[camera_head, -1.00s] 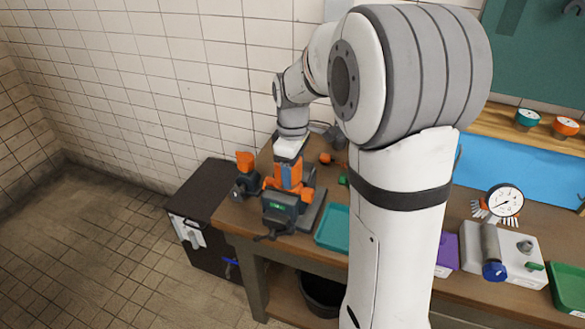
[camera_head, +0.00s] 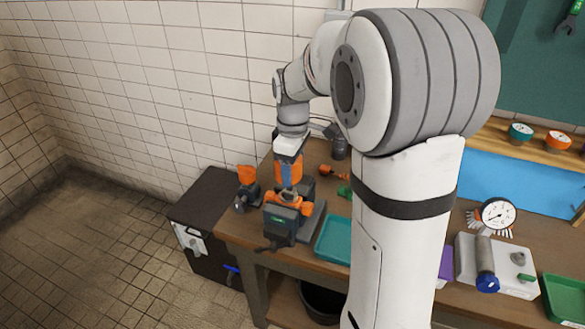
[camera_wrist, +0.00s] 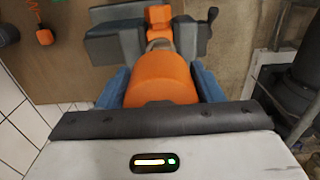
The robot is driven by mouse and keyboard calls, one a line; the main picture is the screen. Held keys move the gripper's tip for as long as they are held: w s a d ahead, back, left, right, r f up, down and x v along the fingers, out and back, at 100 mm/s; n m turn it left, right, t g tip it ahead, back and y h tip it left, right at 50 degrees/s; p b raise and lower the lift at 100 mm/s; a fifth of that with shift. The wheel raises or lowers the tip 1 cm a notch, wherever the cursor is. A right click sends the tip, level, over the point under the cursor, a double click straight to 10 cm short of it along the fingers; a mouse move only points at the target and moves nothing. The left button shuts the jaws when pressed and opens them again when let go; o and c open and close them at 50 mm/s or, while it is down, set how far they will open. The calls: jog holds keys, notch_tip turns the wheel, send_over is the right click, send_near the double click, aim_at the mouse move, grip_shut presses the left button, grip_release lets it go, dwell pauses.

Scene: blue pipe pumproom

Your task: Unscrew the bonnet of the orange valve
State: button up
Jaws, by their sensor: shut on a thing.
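The orange valve body (camera_head: 284,198) sits in a dark grey vise (camera_head: 287,222) near the bench's left end. My gripper (camera_head: 289,180) is above it, pointing down. In the wrist view its blue fingers (camera_wrist: 160,85) are shut on the rounded orange bonnet (camera_wrist: 160,72), one on each side. A grey metal part (camera_wrist: 160,45) shows at the bonnet's far end. The vise and the orange valve body (camera_wrist: 158,14) appear beyond it. The bonnet seems raised above the body, but I cannot tell whether its lower end is fully clear.
An orange-and-grey fitting (camera_head: 247,178) stands left of the vise. A teal tray (camera_head: 335,240) lies to its right. Small orange and green parts (camera_head: 333,171) lie behind. A dark cabinet (camera_head: 205,215) stands left of the bench. Tiled wall (camera_head: 180,90) is behind.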

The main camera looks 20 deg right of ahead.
jog(key=shift+r, duration=0.1)
jog(key=w+d+f+m, duration=0.3)
jog(key=d+f, duration=0.1)
jog(key=d, duration=0.2)
jog(key=w+d+f+m, duration=0.2)
jog(key=d+f+m, duration=0.15)
jog(key=d, duration=0.25)
send_near(339, 243)
jog(key=shift+n, duration=0.25)
jog(key=shift+f+b, duration=2.6)
jog(key=shift+f, duration=0.6)
jog(key=o, duration=1.4)
jog(key=shift+r, duration=0.1)
